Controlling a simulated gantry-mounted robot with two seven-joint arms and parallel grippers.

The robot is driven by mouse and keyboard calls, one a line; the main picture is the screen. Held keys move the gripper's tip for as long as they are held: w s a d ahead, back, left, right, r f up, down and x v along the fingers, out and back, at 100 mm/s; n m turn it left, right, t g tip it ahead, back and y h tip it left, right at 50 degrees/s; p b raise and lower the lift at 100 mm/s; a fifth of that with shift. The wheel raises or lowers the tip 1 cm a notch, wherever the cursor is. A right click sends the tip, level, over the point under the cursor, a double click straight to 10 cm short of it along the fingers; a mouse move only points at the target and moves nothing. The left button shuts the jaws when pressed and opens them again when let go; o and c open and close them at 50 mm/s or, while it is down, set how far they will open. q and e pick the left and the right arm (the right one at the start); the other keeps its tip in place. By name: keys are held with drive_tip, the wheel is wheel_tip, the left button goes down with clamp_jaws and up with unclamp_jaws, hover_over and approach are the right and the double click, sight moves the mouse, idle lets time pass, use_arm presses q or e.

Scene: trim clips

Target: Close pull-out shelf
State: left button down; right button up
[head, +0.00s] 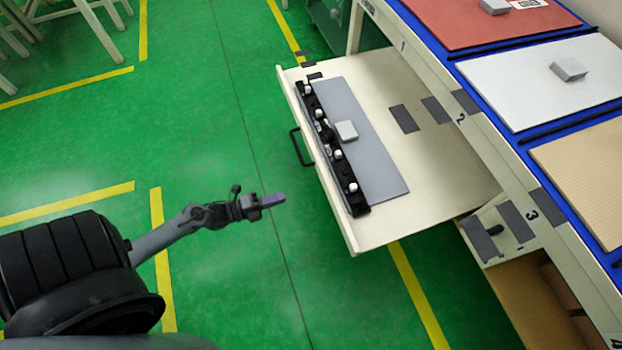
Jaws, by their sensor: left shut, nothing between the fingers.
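The pull-out shelf (440,217) is a cream drawer-like board, drawn far out from the workbench (480,128) toward the left. A black handle (297,147) is on its front edge. On the shelf lie a grey panel (375,160) and a black strip with several white knobs (335,160). My left gripper (283,199) is shut and empty. It is over the green floor, left of the shelf front and apart from it, lower in the picture than the handle. My right gripper is not in view.
The bench top holds a red panel (465,22), a white panel (530,85) and a beige panel (590,165) in blue frames. A smaller drawer front (493,232) sits below the bench edge.

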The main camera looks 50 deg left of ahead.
use_arm(q)
drive_tip(key=b, duration=0.5)
approach(325, 182)
drive_tip(key=x, duration=0.5)
drive_tip(key=shift+w+f, duration=0.2)
drive_tip(key=shift+w, duration=0.2)
drive_tip(key=shift+w+d+r+b, duration=0.1)
drive_tip(key=shift+w+d+b, duration=0.2)
drive_tip(key=shift+w, duration=0.2)
